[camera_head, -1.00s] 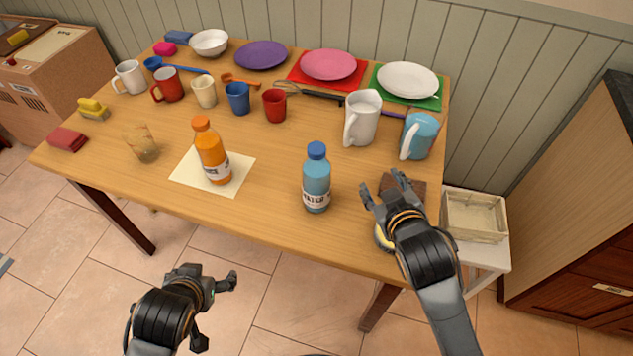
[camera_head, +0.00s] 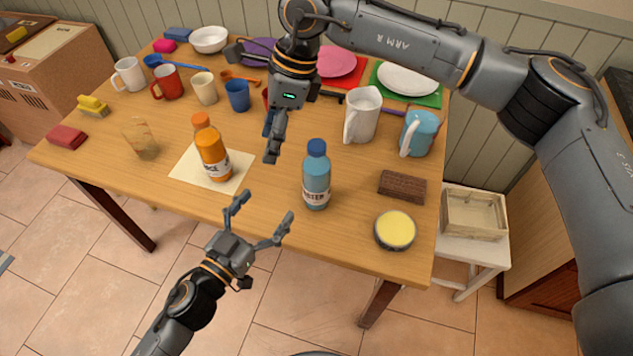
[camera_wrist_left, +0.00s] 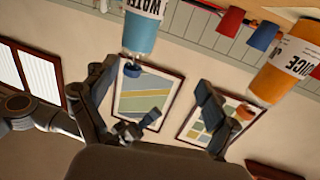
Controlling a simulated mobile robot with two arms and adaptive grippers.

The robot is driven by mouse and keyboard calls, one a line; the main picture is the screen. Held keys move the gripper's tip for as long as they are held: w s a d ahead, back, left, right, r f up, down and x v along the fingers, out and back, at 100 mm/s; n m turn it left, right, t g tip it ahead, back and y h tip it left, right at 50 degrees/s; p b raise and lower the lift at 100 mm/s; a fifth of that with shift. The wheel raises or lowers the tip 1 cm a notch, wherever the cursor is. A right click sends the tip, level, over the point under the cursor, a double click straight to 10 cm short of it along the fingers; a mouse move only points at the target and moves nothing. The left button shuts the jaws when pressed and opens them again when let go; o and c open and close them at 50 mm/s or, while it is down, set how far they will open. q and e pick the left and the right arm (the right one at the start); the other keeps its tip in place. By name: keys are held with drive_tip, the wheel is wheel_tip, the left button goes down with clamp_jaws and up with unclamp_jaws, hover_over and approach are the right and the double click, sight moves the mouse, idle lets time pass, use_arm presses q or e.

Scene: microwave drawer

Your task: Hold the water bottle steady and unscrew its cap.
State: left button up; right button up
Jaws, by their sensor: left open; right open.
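The blue water bottle (camera_head: 316,183) stands upright near the table's front edge, its dark blue cap (camera_head: 317,148) on top. My left gripper (camera_head: 264,208) is open and empty, in front of the table and to the lower left of the bottle. In the left wrist view the bottle (camera_wrist_left: 140,35) appears upside down at the top, with its cap (camera_wrist_left: 132,70) between the spread fingers, apart from them. My right gripper (camera_head: 254,104) is open and empty above the table, left of and beyond the bottle; its arm reaches in from the right.
An orange juice bottle (camera_head: 213,158) stands on a paper sheet (camera_head: 238,176) to the left. A white pitcher (camera_head: 362,115), blue pitcher (camera_head: 419,134), brown block (camera_head: 402,187) and yellow-topped tin (camera_head: 395,230) are to the right. Cups and plates fill the back.

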sight(316, 171)
drive_tip(key=w+d+r+h, duration=0.1)
drive_tip(key=d, duration=0.1)
drive_tip(key=w+d+t+h, duration=0.1)
drive_tip(key=w+d, duration=0.1)
drive_tip(key=d, duration=0.1)
drive_tip(key=w+d+r+h, duration=0.1)
drive_tip(key=d, duration=0.1)
drive_tip(key=shift+w+d+r+t+h, duration=0.15)
drive_tip(key=shift+d+r+t+h, duration=0.15)
drive_tip(key=shift+d, duration=0.15)
use_arm(q)
drive_tip(key=w+d+h, duration=0.1)
drive_tip(key=w+d, duration=0.4)
drive_tip(key=w+d+m+g+h, duration=0.1)
drive_tip(key=w+d, duration=0.4)
drive_tip(key=shift+d+f, duration=0.1)
drive_tip(key=shift+f, duration=0.1)
drive_tip(key=shift+s, duration=0.1)
